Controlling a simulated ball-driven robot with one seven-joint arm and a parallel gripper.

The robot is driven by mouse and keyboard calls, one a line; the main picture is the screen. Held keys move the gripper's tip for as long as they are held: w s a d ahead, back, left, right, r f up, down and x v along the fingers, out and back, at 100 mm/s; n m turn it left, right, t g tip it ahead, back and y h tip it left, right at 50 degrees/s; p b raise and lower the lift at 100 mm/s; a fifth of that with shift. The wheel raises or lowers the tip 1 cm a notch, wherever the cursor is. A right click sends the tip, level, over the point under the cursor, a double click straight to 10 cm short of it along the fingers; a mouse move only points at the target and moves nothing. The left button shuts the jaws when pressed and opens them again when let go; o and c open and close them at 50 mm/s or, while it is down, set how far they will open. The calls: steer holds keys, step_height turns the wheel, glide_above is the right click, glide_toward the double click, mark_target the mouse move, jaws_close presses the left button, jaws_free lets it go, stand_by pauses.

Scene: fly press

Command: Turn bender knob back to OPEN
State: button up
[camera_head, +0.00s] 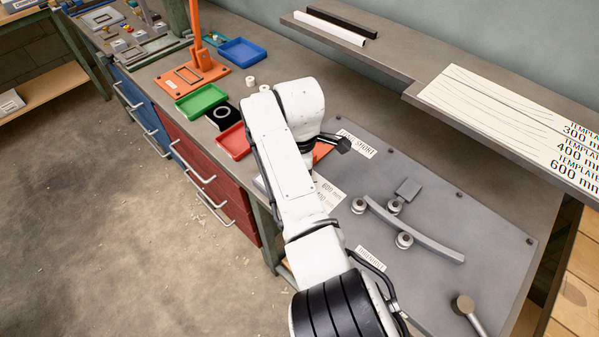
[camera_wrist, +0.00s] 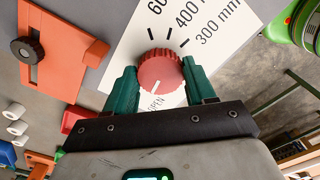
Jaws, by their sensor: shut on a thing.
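The bender knob (camera_wrist: 160,72) is a round, ribbed red dial in the wrist view. Its short white pointer line faces down and slightly left, toward the word OPEN on the white label (camera_wrist: 212,22). The marks for 600, 400 and 300 mm fan out above it. My gripper (camera_wrist: 159,66) has its two green fingers on either side of the knob and is shut on it. In the head view my arm hides the knob and the fingers; part of the label (camera_head: 328,192) shows beside the arm.
The grey bender plate (camera_head: 480,220) carries rollers, a curved grey bar (camera_head: 412,229) and a lever (camera_head: 467,307). Green (camera_head: 201,101), blue (camera_head: 242,52) and red (camera_head: 233,141) trays stand further along the bench. An orange slide (camera_wrist: 60,48) lies left of the knob.

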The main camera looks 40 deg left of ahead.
steer(key=shift+r, duration=0.1)
stand_by(0.4)
steer(key=o, duration=1)
steer(key=shift+o, duration=0.2)
step_height(320, 180, up, 11)
steer(key=b, duration=0.1)
